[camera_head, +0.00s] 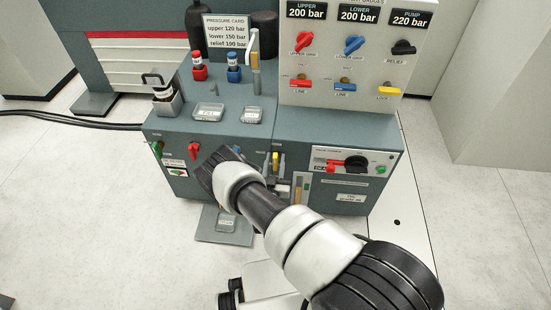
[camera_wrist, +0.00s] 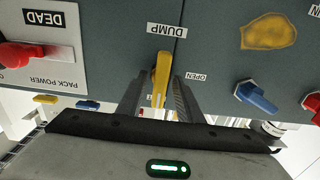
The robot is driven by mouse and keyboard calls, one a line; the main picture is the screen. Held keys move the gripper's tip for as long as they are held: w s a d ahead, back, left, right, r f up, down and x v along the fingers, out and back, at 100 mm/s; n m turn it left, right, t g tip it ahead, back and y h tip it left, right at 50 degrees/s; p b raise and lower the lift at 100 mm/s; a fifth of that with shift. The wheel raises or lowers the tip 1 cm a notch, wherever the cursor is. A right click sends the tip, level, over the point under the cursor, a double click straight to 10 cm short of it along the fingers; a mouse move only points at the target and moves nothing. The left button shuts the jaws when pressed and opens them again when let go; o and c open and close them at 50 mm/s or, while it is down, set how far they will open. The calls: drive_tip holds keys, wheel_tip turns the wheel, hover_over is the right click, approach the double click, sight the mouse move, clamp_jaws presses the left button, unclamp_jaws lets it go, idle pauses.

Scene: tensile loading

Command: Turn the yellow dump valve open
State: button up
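The yellow dump valve handle (camera_wrist: 162,72) is a slim upright lever on the grey panel, under the upside-down DUMP label (camera_wrist: 166,30) in the wrist view. The OPEN label (camera_wrist: 196,77) lies to its right there, and the handle is not turned toward it. The handle also shows in the head view (camera_head: 275,159), just beyond my arm. My gripper (camera_wrist: 158,84) has its dark fingers on either side of the handle, with gaps that look clear. Whether either finger touches it is hard to tell. In the head view my arm hides most of the gripper.
A red pack power handle (camera_wrist: 28,55) with a DEAD label lies left in the wrist view. A blue handle (camera_wrist: 255,96) is on the right. In the head view, red (camera_head: 194,150) and green (camera_head: 157,149) handles sit left on the same front panel.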

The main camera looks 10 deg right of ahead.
clamp_jaws()
drive_tip(key=shift+n, duration=0.3)
drive_tip(key=n, duration=0.3)
drive_tip(key=shift+a+n, duration=0.2)
drive_tip(key=shift+n, duration=0.1)
drive_tip(key=n, duration=0.4)
drive_tip(key=shift+a+f, duration=0.1)
drive_tip(key=n, duration=0.5)
drive_tip(key=shift+w+a+f+n, duration=0.1)
drive_tip(key=shift+f+n, duration=0.05)
drive_tip(key=shift+n, duration=0.25)
drive_tip(key=shift+f+n, duration=0.1)
drive_tip(key=shift+n, duration=1.8)
